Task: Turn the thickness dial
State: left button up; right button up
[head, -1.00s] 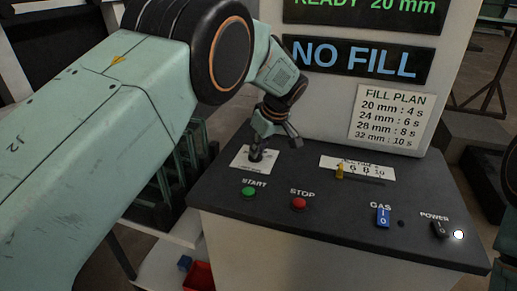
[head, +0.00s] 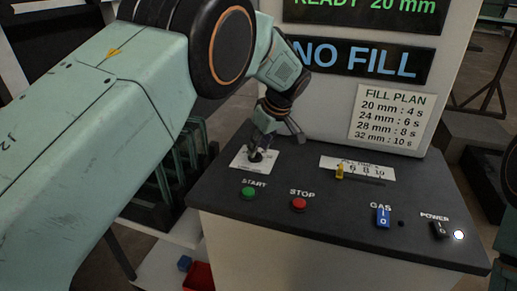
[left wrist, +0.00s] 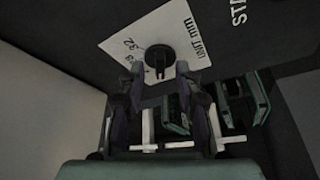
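The thickness dial is a black round knob (left wrist: 159,58) on a white plate marked "UNIT mm" (left wrist: 195,45) in the left wrist view. In the head view the dial (head: 256,156) sits at the panel's left end, partly covered by my left gripper (head: 277,137). In the left wrist view the left gripper's fingers (left wrist: 160,72) are spread apart, with tips just short of the knob and nothing between them. I cannot tell whether they touch it. The display (head: 365,8) reads "READY 20 mm". My right gripper is not in view.
The panel carries a green START button (head: 248,192), a red STOP button (head: 298,204), a fill-time slider (head: 340,172), a blue GAS switch (head: 383,217) and a POWER switch (head: 439,230). A NO FILL display (head: 355,58) and fill plan sheet (head: 391,115) stand behind.

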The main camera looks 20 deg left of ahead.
pick_arm(q)
jog(key=v, duration=1)
jog(key=shift+r, duration=0.15)
jog(key=shift+s+d, duration=0.1)
